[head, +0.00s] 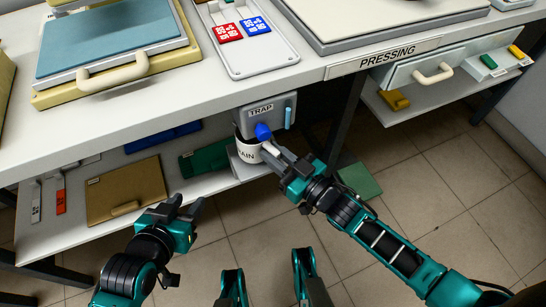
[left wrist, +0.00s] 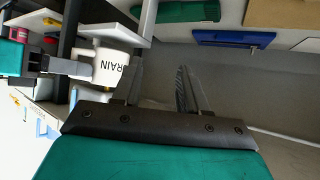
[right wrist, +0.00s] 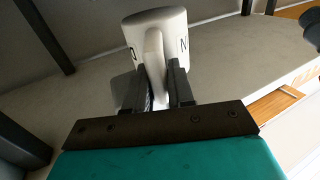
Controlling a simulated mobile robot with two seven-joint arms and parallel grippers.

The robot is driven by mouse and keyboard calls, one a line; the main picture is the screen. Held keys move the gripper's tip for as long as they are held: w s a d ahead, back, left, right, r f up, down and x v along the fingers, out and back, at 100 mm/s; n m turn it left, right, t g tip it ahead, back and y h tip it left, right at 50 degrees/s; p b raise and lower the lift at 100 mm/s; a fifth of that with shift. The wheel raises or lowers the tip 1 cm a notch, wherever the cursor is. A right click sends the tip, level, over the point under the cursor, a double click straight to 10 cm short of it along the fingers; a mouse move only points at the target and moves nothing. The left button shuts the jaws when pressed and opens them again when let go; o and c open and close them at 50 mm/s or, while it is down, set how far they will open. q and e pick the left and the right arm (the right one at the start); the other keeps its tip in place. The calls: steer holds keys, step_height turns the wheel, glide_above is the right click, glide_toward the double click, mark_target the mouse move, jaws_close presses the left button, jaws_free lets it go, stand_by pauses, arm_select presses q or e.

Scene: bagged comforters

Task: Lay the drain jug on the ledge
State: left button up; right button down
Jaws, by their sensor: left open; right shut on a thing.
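The white drain jug (head: 246,150) stands roughly upright under the grey trap box (head: 262,110), below its blue knob (head: 263,132). Part of its lettering shows. My right gripper (head: 272,152) is shut on the jug's handle, which shows between the fingers in the right wrist view (right wrist: 155,62). A grey ledge (head: 241,171) shows just under the jug; I cannot tell whether the jug touches it. My left gripper (head: 187,208) is open and empty, lower left of the jug. The jug also shows in the left wrist view (left wrist: 112,68).
The white worktop (head: 180,100) overhangs the trap area. On the lower shelf lie a tan board (head: 125,190), a green case (head: 207,158) and a blue case (head: 162,137). A dark table leg (head: 345,125) stands right of the trap. The tiled floor in front is mostly clear.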

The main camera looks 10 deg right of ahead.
step_height(320, 180, down, 2)
steer(key=shift+b, duration=0.5)
steer(key=shift+f, duration=0.3)
steer(key=shift+r, duration=0.15)
steer(key=shift+f+b, duration=0.25)
steer(key=shift+b, duration=0.1)
steer(key=c, duration=1)
jaws_free()
arm_select(q)
steer(key=shift+w+d+f, duration=0.35)
steer(key=shift+w+d, duration=0.25)
steer(key=shift+w, duration=0.05)
arm_select(e)
steer(key=shift+r, duration=0.1)
